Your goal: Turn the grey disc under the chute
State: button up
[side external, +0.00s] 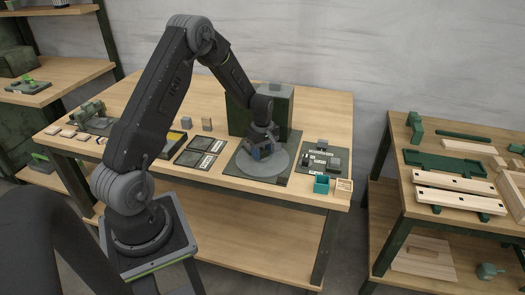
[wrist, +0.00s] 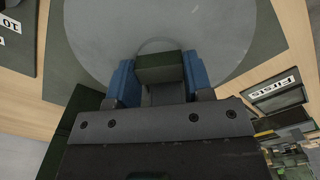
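The grey disc (side external: 243,162) lies flat on a dark plate at the front of the main table. It fills the upper part of the wrist view (wrist: 100,35). The dark green chute (side external: 273,108) stands upright behind it, and my gripper reaches down in front of the chute. My gripper (side external: 262,152) is low over the disc. In the wrist view its blue fingers (wrist: 160,80) stand on both sides of a small dark green block (wrist: 160,67) at the disc's middle, with no clear gap. The block's foot is hidden.
Dark framed trays (side external: 198,150) lie left of the disc. A dark plate with small grey blocks (side external: 322,160) lies to the right. A teal box (side external: 321,185) and a wooden box (side external: 344,188) stand near the front right edge. A second table (side external: 440,235) with parts stands right.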

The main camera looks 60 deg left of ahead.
jog(key=c, duration=0.7)
jog(key=shift+m, duration=4.8)
jog(key=o, duration=1.3)
jog(key=shift+r, duration=0.1)
